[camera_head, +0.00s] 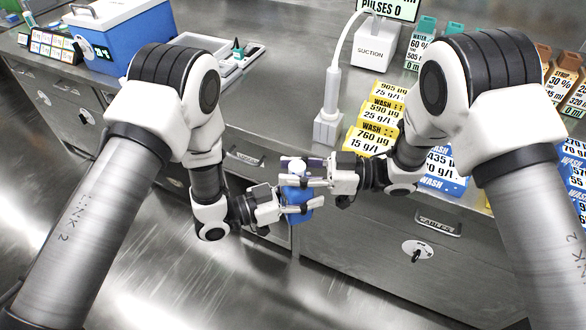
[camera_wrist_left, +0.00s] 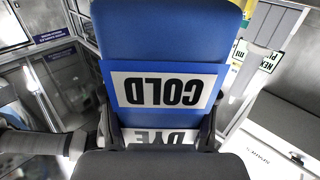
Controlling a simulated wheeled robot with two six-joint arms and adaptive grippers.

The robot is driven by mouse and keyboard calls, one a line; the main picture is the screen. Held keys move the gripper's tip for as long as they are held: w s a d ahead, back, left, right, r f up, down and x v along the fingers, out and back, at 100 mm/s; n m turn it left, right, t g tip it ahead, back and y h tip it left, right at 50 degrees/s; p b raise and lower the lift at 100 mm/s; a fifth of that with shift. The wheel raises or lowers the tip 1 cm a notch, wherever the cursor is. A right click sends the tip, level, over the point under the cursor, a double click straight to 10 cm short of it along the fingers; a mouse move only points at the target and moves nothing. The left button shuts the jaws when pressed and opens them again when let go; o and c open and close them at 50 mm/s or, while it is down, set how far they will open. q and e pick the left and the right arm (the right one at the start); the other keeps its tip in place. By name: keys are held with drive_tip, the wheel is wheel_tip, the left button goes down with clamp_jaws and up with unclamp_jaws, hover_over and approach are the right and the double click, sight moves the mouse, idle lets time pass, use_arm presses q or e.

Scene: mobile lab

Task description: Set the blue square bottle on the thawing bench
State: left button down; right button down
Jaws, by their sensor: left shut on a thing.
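The blue square bottle (camera_head: 296,196) with a white cap is held in the air in front of the steel bench's drawers. It fills the middle of the left wrist view (camera_wrist_left: 165,40), where its labels read COLD and DYE upside down. My left gripper (camera_head: 300,201) is shut on the bottle, one finger on each side. My right gripper (camera_head: 312,171) is at the bottle's top, by the cap; the overlap hides whether its fingers touch or grip it. I cannot tell whether the steel bench (camera_head: 278,98) is the thawing bench.
A blue cooler box (camera_head: 122,35) stands at the bench's back left, beside a white tray (camera_head: 225,62). A suction unit (camera_head: 374,42) and yellow wash boxes (camera_head: 372,138) stand right of centre. Blue boxes (camera_head: 447,166) crowd the right. The bench's middle is clear.

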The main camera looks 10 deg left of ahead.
use_arm(q)
drive_tip(key=shift+c, duration=1.2)
unclamp_jaws()
